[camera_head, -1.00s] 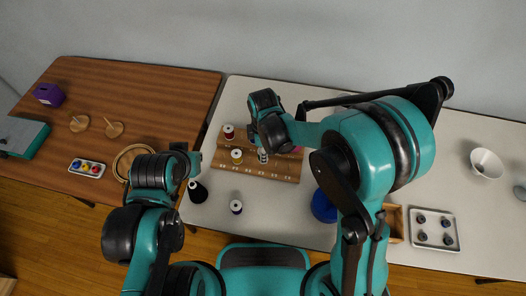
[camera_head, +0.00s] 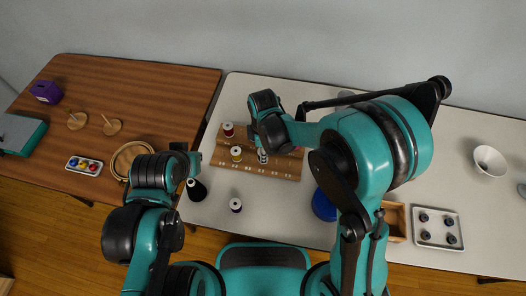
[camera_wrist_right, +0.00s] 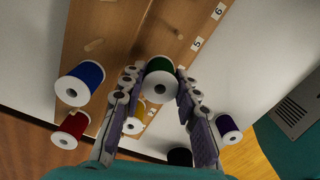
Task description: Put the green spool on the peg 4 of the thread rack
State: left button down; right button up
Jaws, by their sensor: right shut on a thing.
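The green spool (camera_wrist_right: 159,66) is held between the fingers of my right gripper (camera_wrist_right: 158,80), which is shut on it above the wooden thread rack (camera_wrist_right: 97,22). In the head view my right gripper (camera_head: 263,154) is over the middle of the rack (camera_head: 272,172), and the green spool is hidden there. An empty peg (camera_wrist_right: 179,33) and the labels 5 and 6 show in the wrist view. The label 4 cannot be made out. My left gripper (camera_head: 186,158) is left of the rack, its fingers unclear.
A red spool (camera_head: 228,130) and a yellow spool (camera_head: 236,154) stand on the rack; a blue spool (camera_wrist_right: 80,82) shows in the wrist view. A purple spool (camera_head: 236,205) and a black object (camera_head: 196,191) are in front. A blue round object (camera_head: 323,206) is to the right.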

jog(key=shift+f+b, duration=0.5)
jog(key=shift+f, duration=0.2)
jog(key=shift+f, duration=0.15)
jog(key=o, duration=1)
